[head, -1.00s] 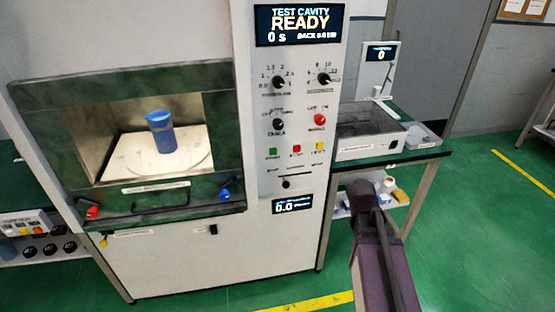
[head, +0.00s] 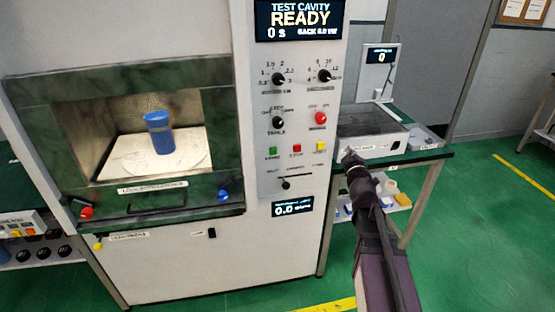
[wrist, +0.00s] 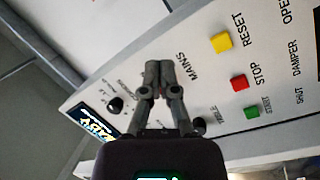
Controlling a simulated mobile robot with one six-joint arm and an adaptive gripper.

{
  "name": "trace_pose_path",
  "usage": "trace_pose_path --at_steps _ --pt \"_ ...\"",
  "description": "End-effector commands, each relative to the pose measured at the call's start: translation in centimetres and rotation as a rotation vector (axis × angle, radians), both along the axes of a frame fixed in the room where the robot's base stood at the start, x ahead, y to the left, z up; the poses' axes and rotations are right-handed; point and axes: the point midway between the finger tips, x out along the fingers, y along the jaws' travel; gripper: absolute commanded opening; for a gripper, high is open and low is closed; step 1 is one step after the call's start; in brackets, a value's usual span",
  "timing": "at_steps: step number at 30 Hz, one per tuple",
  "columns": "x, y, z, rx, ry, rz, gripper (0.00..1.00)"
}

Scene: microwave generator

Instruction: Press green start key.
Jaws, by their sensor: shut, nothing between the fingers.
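The green start key (head: 273,150) is a small square on the control panel, left of the red stop key (head: 297,148) and the yellow reset key (head: 321,147). In the wrist view the green key (wrist: 251,111) shows to the right of my gripper (wrist: 159,66), below the red stop key (wrist: 239,83). My gripper is shut and empty, its fingers together in front of the panel. In the head view my gripper (head: 350,157) is right of the keys, apart from the green one. The display (head: 300,20) reads READY and 0 s.
A side table (head: 425,156) with a grey box (head: 372,146) stands right of the machine.

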Motion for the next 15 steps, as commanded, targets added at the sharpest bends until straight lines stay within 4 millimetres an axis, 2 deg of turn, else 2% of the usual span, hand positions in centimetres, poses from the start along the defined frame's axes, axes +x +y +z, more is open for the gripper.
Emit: trace_pose_path --at_steps 7,15 --pt "0.4 3.6 0.4 -0.142 -0.114 0.199 0.0" --pt "-0.3 7.7 -0.3 -0.289 -0.205 0.435 0.0"
